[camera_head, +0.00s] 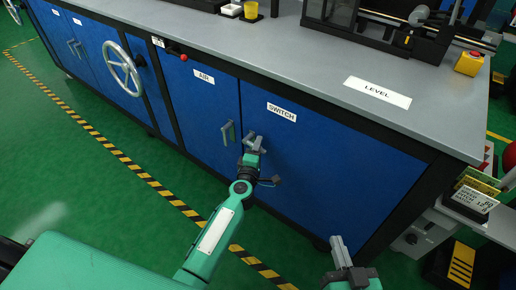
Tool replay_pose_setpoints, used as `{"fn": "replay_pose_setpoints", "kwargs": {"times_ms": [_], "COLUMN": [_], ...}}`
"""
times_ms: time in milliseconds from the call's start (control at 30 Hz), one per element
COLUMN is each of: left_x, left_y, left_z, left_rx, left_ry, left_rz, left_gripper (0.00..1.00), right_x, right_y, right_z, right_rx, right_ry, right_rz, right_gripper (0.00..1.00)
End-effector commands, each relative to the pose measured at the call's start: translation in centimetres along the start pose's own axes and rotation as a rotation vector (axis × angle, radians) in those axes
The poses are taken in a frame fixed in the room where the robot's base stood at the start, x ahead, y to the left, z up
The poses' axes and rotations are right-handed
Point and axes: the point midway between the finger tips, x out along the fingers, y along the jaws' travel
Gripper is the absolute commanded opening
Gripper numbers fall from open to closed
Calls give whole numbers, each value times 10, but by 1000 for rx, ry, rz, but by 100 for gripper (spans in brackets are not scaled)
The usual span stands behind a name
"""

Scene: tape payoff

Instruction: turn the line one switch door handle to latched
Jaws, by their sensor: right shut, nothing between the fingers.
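The blue switch door (310,150) is in the front of the bench, under a white SWITCH label (281,113). My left gripper (252,142) is at the upper left of this door, where grey parts overlap. The door's handle is mostly hidden behind or between the fingers, and I cannot tell its angle or whether the fingers grip it. My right gripper (340,251) is shut and empty, low in front of the bench, apart from the door.
The blue AIR door (200,110) with a grey handle (228,133) is just left. Further left are a handwheel (123,69) and a red knob (183,57). The grey worktop (300,60) overhangs above. Green floor is open at left.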

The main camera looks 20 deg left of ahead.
Motion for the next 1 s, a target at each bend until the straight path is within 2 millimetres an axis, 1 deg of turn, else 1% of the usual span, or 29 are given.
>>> {"fn": "replay_pose_setpoints", "kwargs": {"times_ms": [100,167,200,300,667,867,967,1000], "left_x": [0,0,0,0,0,0,0,0], "left_y": [0,0,0,0,-2,-6,-9,-10], "left_z": [0,0,0,0,0,-1,-1,-1], "left_rx": [0,0,0,0,9,47,80,94], "left_ry": [0,0,0,0,0,1,1,0], "left_rz": [0,0,0,0,3,19,32,38], "left_gripper": [36,25,17,0,0,0,0,0], "right_x": [0,0,0,0,0,8,9,8], "right_y": [0,0,0,0,1,9,13,14], "right_z": [0,0,0,0,-2,-39,-65,-76], "right_rx": [0,0,0,0,-1,-30,-50,-58], "right_ry": [0,0,0,-1,20,205,338,399], "right_rz": [0,0,0,0,1,7,8,9], "right_gripper": [0,0,0,0,0,0,0,0]}}
